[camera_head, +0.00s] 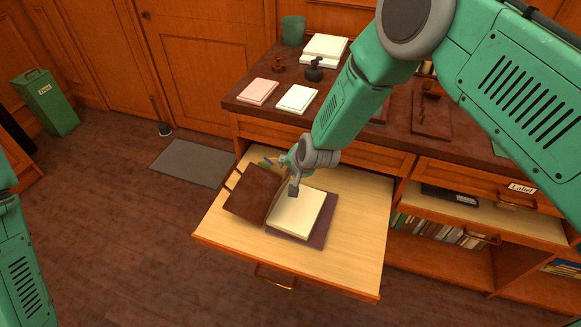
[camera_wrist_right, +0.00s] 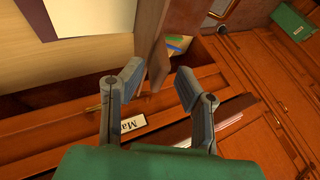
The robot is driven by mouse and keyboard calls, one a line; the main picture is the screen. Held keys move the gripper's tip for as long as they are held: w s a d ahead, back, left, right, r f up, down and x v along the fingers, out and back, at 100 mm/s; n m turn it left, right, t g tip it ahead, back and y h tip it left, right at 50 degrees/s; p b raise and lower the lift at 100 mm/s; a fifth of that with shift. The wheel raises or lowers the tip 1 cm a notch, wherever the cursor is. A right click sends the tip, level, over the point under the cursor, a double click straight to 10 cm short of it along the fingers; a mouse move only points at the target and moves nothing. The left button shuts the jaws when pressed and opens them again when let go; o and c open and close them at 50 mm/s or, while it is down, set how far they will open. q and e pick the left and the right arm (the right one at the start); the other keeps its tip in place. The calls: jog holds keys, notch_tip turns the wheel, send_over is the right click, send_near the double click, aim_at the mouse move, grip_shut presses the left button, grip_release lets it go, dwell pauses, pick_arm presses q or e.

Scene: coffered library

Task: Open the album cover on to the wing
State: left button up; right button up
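The album lies on the pale pull-out wing (camera_head: 358,225) below the desk top. Its brown cover (camera_head: 252,194) is swung up to the left and stands tilted, with cream pages (camera_head: 298,211) bare beside it. The dark back board (camera_head: 321,232) lies flat under the pages. My right gripper (camera_head: 293,184) is over the pages, close to the cover's right side. In the right wrist view the cover's edge (camera_wrist_right: 153,62) lies between my parted fingers (camera_wrist_right: 158,84); a gap shows on the right. Whether the left finger touches is unclear. My left gripper is out of view.
Small coloured items (camera_head: 267,162) lie behind the cover on the wing. The desk top holds a pink pad (camera_head: 258,92), a white pad (camera_head: 297,98) and a dark stamp (camera_head: 314,70). The wing's front right is clear.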

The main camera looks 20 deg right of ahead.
jog(key=v, duration=1.2)
jog(key=shift+w, duration=0.1)
